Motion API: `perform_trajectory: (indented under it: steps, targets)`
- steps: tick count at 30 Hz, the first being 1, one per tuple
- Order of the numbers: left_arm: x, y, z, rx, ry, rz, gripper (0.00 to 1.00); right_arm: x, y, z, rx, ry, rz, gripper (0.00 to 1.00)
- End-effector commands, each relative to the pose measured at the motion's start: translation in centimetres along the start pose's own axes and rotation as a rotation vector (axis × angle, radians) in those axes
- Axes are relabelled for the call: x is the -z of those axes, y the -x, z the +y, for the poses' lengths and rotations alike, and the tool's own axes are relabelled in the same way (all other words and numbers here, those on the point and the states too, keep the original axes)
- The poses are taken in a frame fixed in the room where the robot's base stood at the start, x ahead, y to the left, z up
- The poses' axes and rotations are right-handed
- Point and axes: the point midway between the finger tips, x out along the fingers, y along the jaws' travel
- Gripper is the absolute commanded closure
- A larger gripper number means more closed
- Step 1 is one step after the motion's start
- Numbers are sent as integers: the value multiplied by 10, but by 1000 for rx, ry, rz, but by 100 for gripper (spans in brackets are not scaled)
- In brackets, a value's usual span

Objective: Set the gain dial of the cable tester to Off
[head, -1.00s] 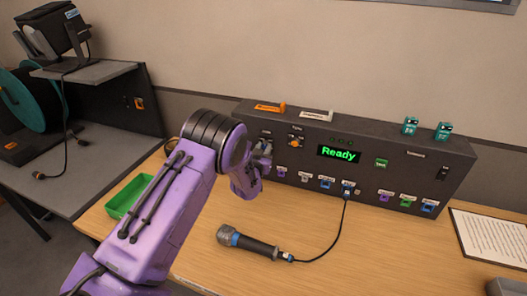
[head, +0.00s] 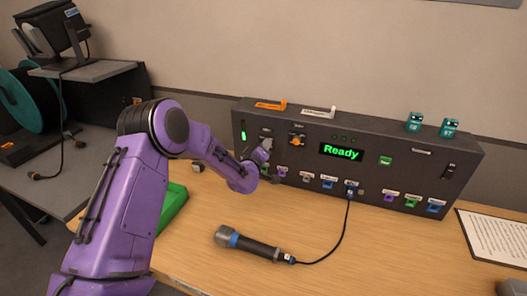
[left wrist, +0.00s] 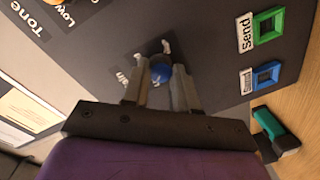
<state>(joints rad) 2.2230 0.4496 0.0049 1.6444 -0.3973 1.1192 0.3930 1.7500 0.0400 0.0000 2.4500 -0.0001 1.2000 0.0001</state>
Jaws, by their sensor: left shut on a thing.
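The cable tester (head: 400,160) is a long dark box at the back of the table, its display reading "Ready". My left gripper (head: 264,152) is at the left part of its front panel. My right gripper is not in view.
An orange tone dial (head: 297,141) sits right of my gripper. Coloured sockets line the panel's lower edge, including a green one (left wrist: 268,25). A green tray (head: 172,208) is partly behind my arm.

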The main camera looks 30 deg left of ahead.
Motion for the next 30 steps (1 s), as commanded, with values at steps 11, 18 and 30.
perform_trajectory:
  steps: [11, 18, 30]
  targets:
    - [-1, 0, -4, -6, 357, -23, 100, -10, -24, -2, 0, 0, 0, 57]
    - [-1, 0, -5, -9, 584, -39, 100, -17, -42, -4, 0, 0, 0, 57]
    - [-1, 0, -7, -16, 963, -65, 100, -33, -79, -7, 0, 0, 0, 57]
